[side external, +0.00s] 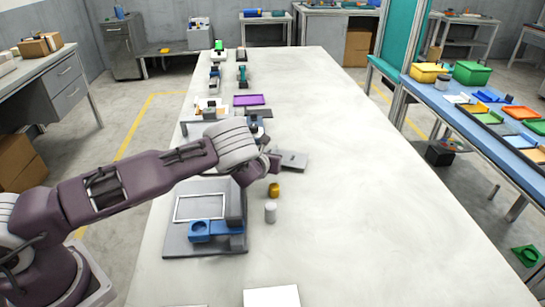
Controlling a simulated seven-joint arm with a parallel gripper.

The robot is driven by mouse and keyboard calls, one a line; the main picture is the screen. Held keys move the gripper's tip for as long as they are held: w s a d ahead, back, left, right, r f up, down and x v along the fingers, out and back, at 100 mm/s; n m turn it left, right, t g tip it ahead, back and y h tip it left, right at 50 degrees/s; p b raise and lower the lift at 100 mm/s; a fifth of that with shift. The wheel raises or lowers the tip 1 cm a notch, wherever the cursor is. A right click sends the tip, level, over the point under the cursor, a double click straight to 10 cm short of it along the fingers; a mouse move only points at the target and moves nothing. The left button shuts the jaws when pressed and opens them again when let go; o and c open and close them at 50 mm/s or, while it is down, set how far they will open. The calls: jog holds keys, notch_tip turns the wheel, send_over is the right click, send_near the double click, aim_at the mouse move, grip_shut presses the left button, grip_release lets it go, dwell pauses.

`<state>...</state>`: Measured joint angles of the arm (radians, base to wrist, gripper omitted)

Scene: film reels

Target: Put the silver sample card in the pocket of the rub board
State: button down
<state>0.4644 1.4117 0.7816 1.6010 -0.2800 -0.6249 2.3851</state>
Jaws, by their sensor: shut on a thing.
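My gripper (275,162) is over the middle of the long table, at the end of my arm, with its fingers partly hidden by the wrist. It is shut on a flat grey plate, which looks like the silver sample card (296,161); the card sticks out to the right of the fingers, roughly level, with a small dark mark on it. A grey board (175,246) with a white-outlined rectangular area lies nearer the camera, left of the gripper, and looks like the rub board. I cannot tell how deep its outlined pocket is.
A blue ring-shaped holder (202,231) and a grey block (235,205) stand on the board. A gold cylinder (273,190) and a white cylinder (270,212) stand to its right. A purple tray (249,100) lies farther back. The table's right side is clear.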

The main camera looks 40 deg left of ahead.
jog(key=shift+f, duration=0.65)
jog(key=shift+f, duration=0.2)
jog(key=c, duration=1.5)
grip_release()
jog(key=shift+r, duration=0.1)
